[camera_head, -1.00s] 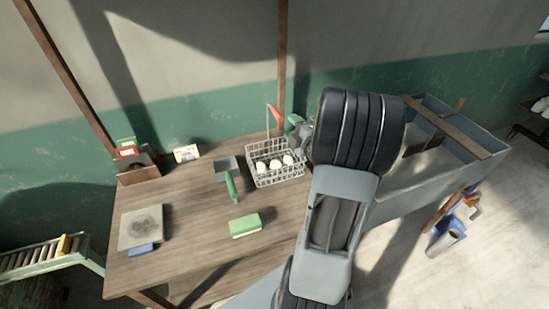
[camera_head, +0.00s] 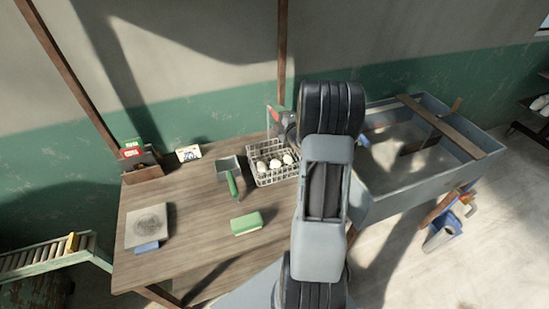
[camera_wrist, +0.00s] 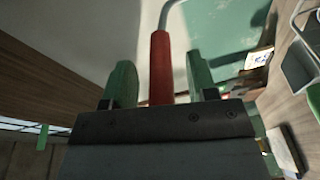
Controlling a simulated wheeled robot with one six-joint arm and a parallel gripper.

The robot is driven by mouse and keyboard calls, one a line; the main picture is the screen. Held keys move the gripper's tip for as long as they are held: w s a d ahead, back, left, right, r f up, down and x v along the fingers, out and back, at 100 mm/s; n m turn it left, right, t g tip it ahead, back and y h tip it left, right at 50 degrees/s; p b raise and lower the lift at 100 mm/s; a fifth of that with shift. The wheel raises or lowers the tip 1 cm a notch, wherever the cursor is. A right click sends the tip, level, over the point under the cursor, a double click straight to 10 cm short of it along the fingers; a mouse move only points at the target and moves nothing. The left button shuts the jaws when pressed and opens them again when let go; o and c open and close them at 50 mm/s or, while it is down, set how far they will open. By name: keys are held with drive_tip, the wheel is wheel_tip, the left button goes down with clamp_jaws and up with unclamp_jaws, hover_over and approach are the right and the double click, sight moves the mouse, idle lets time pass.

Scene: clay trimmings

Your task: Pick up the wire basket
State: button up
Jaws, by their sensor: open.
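The wire basket (camera_head: 276,180) stands upright on the wooden table, beside my arm in the head view. Several white rounded things lie in it. Its tall handle has a red grip (camera_wrist: 160,60), which stands between my two green fingers in the wrist view. My gripper (camera_wrist: 161,80) is open, with a finger on each side of the red grip and visible gaps between. In the head view my gripper is mostly hidden behind my arm, near the top of the basket handle. The right end of the basket is also partly covered by my arm.
On the wooden table (camera_head: 185,235) are a dustpan with green handle (camera_head: 232,180), a green sponge-like block (camera_head: 246,223), a grey square board (camera_head: 149,226), a small card (camera_head: 188,153) and a box (camera_head: 142,168). A grey trough (camera_head: 410,180) stands at right.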

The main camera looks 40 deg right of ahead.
clamp_jaws()
idle(0.4)
drive_tip(key=shift+r, duration=0.1)
